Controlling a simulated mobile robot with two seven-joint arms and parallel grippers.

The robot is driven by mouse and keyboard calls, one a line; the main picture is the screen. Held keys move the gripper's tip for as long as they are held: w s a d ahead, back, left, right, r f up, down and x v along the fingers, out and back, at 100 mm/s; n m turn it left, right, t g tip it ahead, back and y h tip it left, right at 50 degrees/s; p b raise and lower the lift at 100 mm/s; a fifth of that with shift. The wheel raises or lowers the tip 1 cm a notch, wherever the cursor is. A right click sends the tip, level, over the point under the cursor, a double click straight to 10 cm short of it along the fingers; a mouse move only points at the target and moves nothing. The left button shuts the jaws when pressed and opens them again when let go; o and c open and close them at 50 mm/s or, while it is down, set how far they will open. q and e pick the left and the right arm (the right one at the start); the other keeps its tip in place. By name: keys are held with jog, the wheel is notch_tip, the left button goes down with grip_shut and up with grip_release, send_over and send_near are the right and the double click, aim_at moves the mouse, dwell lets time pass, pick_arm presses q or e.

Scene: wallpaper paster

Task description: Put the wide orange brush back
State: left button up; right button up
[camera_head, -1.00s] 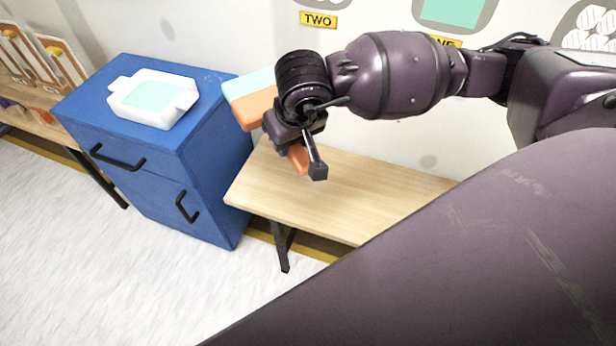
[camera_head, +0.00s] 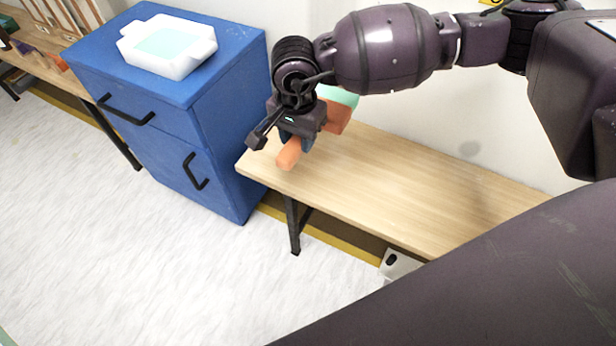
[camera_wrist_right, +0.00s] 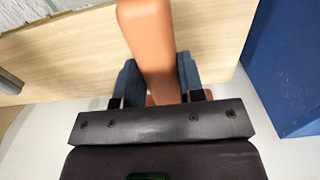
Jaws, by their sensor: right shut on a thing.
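My right gripper (camera_head: 297,130) is shut on the handle of the wide orange brush (camera_head: 288,154). The handle points down toward the floor side of the bench in the head view. The brush's orange head and mint-green edge (camera_head: 341,96) show behind and to the right of the gripper, partly hidden by it. In the right wrist view the orange handle (camera_wrist_right: 150,40) runs between the two blue-grey fingers. The brush appears above the left part of the wooden bench; I cannot tell the exact gap. My left gripper is out of view.
A blue cabinet (camera_head: 170,150) with black handles stands left of the wooden bench (camera_head: 420,190). On it sits a white tray (camera_head: 194,59) with mint-green contents. Another bench (camera_head: 50,62) with wooden racks is at far left. The bench's right side is bare.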

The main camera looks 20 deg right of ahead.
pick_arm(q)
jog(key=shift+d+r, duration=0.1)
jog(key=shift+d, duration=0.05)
pick_arm(e)
jog(key=shift+r, duration=0.2)
jog(key=shift+f, duration=0.2)
jog(key=b, duration=0.2)
send_over(301, 196)
notch_tip(301, 196, down, 8)
notch_tip(301, 196, down, 10)
jog(key=b, duration=0.2)
jog(key=shift+f+b, duration=0.25)
jog(key=shift+b, duration=0.1)
jog(key=shift+s+f, duration=0.1)
jog(key=shift+f, duration=0.35)
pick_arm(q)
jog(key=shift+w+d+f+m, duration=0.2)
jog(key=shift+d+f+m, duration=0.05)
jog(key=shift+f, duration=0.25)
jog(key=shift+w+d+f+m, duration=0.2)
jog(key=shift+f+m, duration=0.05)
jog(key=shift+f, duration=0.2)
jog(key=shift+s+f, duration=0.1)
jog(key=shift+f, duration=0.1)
pick_arm(e)
jog(key=o, duration=1.1)
